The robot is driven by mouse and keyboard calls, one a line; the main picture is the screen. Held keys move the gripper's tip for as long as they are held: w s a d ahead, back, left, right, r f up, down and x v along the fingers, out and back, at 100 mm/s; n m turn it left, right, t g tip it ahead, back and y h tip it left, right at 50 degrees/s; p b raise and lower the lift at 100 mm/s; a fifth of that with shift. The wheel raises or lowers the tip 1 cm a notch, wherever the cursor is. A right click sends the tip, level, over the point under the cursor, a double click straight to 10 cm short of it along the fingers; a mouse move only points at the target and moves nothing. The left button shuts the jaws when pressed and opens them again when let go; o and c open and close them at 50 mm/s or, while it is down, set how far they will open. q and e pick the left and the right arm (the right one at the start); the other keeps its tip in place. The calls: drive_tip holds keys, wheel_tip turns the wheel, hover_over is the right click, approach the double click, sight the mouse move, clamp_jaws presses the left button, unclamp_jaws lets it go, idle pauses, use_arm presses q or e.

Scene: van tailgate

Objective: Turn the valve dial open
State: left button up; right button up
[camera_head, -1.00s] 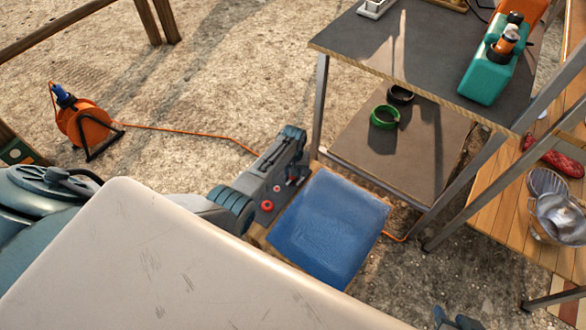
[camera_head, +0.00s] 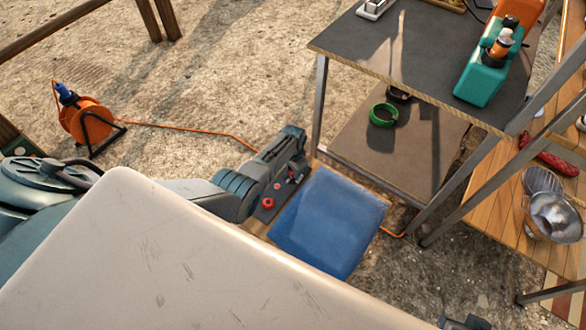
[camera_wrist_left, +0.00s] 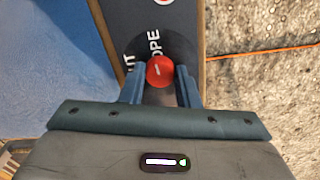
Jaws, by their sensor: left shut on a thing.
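The valve dial (camera_wrist_left: 160,71) is a small round red knob with a white mark, on a dark panel (camera_wrist_left: 131,18) with white lettering. In the left wrist view the mark leans slightly right of straight up. My left gripper (camera_wrist_left: 160,86) is shut on the dial, one finger on each side. In the head view my left gripper (camera_head: 293,177) is over the panel beside other red knobs (camera_head: 267,202). Dark tips at the bottom edge seem to be my right gripper (camera_head: 462,322).
A blue pad (camera_head: 330,222) lies right of the panel. A grey-topped metal-legged table (camera_head: 400,60) stands behind, with a green ring (camera_head: 383,115) on its lower shelf. An orange cable reel (camera_head: 88,122) stands on the gravel at left. A pale surface (camera_head: 150,250) fills the foreground.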

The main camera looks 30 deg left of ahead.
use_arm(q)
drive_tip(key=shift+w+m, duration=0.1)
drive_tip(key=shift+m, duration=0.4)
use_arm(e)
drive_tip(key=shift+s+d+r, duration=0.1)
use_arm(q)
drive_tip(key=o, duration=1)
drive_tip(key=shift+c, duration=0.2)
drive_tip(key=shift+r, duration=0.1)
drive_tip(key=shift+r+p, duration=0.3)
wheel_tip(320, 180, up, 2)
drive_tip(key=shift+r+p, duration=0.25)
drive_tip(key=shift+p, duration=0.5)
wheel_tip(320, 180, up, 8)
drive_tip(key=p, duration=0.2)
drive_tip(key=shift+f, duration=0.25)
use_arm(e)
wheel_tip(320, 180, down, 9)
drive_tip(key=d+g, duration=0.2)
drive_tip(key=shift+w+h, duration=0.3)
drive_tip(key=shift+w, duration=0.05)
drive_tip(key=shift+d, duration=0.1)
